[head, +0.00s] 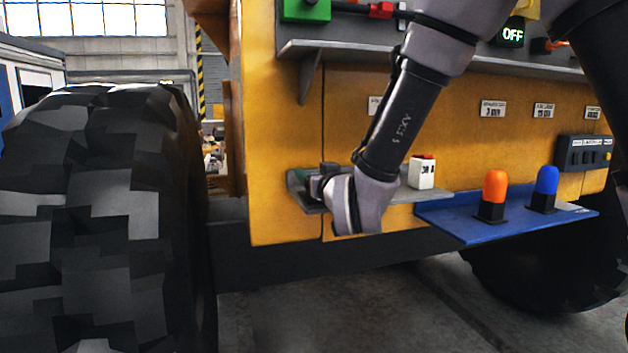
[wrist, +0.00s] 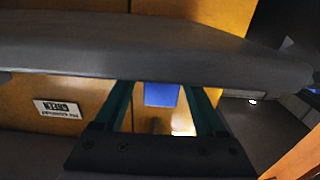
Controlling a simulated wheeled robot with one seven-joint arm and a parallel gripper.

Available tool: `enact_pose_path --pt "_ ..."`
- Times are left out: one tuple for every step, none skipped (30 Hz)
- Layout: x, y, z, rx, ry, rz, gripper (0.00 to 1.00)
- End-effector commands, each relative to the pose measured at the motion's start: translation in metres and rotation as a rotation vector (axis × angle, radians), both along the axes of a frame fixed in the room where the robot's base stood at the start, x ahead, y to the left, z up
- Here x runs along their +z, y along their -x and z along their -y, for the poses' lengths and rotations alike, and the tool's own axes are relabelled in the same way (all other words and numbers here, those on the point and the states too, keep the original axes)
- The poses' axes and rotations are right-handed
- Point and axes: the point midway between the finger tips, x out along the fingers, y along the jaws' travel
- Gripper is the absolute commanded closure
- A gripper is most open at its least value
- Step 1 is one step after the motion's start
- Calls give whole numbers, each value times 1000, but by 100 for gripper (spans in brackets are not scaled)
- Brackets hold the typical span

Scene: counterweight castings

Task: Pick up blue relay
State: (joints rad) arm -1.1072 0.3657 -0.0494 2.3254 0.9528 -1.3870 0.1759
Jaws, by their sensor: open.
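A small blue block (wrist: 161,95), which looks like the blue relay, shows in the wrist view between the two green fingers of my gripper (wrist: 160,90). The fingers stand apart, with a gap on each side of the block; I cannot tell how deep the block lies between them. In the head view my gripper (head: 316,186) is at the left end of a small grey shelf (head: 400,197) on the yellow machine. My wrist hides most of that end, and the blue block cannot be made out there.
A white block with a red top (head: 422,172) stands on the grey shelf's right part. A blue shelf (head: 470,222) beside it holds an orange lamp (head: 494,190) and a blue lamp (head: 546,182). A grey ledge (head: 340,48) runs above. A large tyre (head: 95,220) stands left.

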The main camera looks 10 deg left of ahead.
Motion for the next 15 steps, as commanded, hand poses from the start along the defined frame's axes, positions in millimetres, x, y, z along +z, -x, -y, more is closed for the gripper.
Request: enact_pose_path --pt "0 2 0 1 0 0 28" --pt "0 2 0 0 0 0 28" --pt "0 3 0 0 -1 -1 28" --pt "0 3 1 0 -1 -1 28" --pt "0 3 1 0 -1 -1 28" --pt "0 2 1 0 -1 -1 28" --pt "0 2 1 0 -1 -1 28" --pt "0 2 1 0 0 0 28" --pt "0 2 1 0 -1 -1 28" --pt "0 2 1 0 0 0 39" --pt "0 2 1 0 0 0 50" --pt "0 2 1 0 1 -1 66" --pt "0 2 1 0 0 0 77" --pt "0 2 1 0 1 -1 89" --pt "0 2 1 0 1 -1 100"
